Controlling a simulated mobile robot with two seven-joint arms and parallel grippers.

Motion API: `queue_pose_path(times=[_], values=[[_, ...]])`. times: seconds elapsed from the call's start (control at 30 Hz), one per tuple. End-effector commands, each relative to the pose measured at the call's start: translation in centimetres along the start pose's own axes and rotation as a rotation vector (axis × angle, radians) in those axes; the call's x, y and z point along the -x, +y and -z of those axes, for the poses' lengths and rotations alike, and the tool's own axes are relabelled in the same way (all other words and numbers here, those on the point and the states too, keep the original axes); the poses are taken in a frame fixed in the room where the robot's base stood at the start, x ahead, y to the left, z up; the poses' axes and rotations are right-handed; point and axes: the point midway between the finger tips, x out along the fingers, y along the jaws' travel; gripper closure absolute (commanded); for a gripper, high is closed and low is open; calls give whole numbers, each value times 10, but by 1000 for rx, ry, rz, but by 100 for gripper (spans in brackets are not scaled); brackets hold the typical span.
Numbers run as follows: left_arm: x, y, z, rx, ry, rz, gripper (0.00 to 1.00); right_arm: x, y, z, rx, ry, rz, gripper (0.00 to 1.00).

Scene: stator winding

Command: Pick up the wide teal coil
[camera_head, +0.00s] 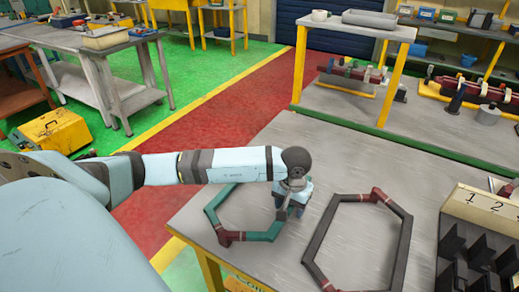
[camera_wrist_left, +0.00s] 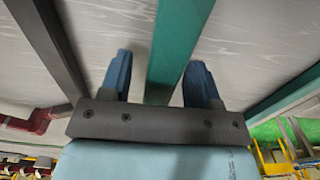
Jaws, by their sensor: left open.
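The teal coil (camera_head: 218,198) is a six-sided ring with dark red bands, lying on the left part of the grey table. My left gripper (camera_head: 291,205) is over the right side of this coil and hides part of it in the head view. In the left wrist view, a straight teal side of the coil (camera_wrist_left: 178,45) runs between the two blue fingers of my left gripper (camera_wrist_left: 157,85). The fingers are apart, one on each side of it. Whether they touch it I cannot tell. My right gripper is in neither view.
A dark grey coil (camera_head: 320,232) with red bands lies to the right on the table (camera_head: 270,150); its side also shows in the left wrist view (camera_wrist_left: 45,45). A numbered rack (camera_head: 487,210) with black slots stands at the right edge. A yellow-legged shelf (camera_head: 352,29) stands behind.

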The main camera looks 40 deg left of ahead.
Motion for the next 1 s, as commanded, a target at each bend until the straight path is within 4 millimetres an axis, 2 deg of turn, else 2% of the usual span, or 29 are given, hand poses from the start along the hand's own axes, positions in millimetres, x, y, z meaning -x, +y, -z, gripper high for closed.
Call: queue_pose_path(times=[0.17,0.4,0.77,1.0], values=[[0,0,0,0,0,0,44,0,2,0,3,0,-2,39],[0,0,0,0,0,0,99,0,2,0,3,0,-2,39],[2,0,1,0,1,0,100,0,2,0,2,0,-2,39],[18,0,2,-1,3,0,100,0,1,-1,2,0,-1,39]])
